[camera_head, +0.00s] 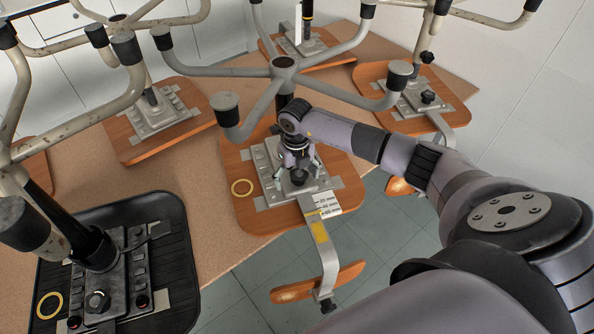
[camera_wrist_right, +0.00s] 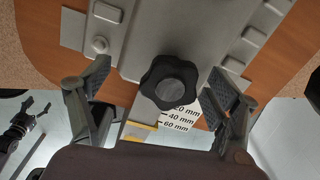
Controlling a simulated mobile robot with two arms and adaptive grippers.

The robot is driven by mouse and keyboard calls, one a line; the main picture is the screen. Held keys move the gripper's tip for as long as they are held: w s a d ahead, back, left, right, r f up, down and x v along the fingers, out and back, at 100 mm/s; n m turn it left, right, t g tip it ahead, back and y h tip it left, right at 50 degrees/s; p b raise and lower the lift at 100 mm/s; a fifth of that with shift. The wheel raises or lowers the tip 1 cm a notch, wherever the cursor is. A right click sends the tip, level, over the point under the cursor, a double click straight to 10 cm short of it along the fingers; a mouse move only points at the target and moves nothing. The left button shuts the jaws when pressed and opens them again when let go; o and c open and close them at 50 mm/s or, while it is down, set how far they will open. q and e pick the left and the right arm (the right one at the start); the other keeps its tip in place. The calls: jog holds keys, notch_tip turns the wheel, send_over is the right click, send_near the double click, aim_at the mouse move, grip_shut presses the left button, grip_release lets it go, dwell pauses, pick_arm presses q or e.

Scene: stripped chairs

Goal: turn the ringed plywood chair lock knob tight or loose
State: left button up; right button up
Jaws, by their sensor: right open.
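The plywood chair with the yellow ring (camera_head: 242,187) lies upside down on the bench, its wooden seat (camera_head: 250,218) under a grey mechanism plate (camera_head: 268,163). Its black lobed lock knob (camera_head: 298,178) stands on the plate near the bracket; it shows large in the wrist view (camera_wrist_right: 168,82). My right gripper (camera_head: 298,168) is over the knob, pointing down. In the wrist view its two fingers (camera_wrist_right: 160,92) are spread wide on either side of the knob, with a gap at each side. Nothing is between them but the knob. My left gripper is not seen in the head view.
A millimetre scale (camera_wrist_right: 180,115) lies beside the knob. A flat bracket (camera_head: 322,240) carries a backrest (camera_head: 318,284) past the bench edge. A black chair seat (camera_head: 172,215) with another ring (camera_head: 48,305) is at left. Chair legs (camera_head: 262,110) rise behind my gripper.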

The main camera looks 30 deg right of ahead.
aim_at(302, 173)
jog(key=shift+d+r, duration=0.1)
jog(key=shift+d, duration=0.45)
jog(key=shift+w+d+r+p, duration=0.1)
jog(key=shift+w+r+p, duration=0.05)
jog(key=shift+r+p, duration=0.45)
jog(key=shift+s+d+r+p, duration=0.15)
jog(key=shift+r+p, duration=0.2)
jog(key=shift+r, duration=0.15)
jog(key=shift+s+d+r+p, duration=0.1)
jog(key=shift+d+r+p, duration=0.05)
jog(key=shift+r+p, duration=0.3)
jog(key=shift+r, duration=0.4)
jog(key=shift+w+a+r+p, duration=0.1)
jog(key=shift+a+r+p, duration=0.15)
jog(key=shift+r+p, duration=0.2)
jog(key=shift+a+r+p, duration=0.2)
jog(key=shift+r+p, duration=0.15)
jog(key=shift+r, duration=0.2)
jog(key=shift+f, duration=0.15)
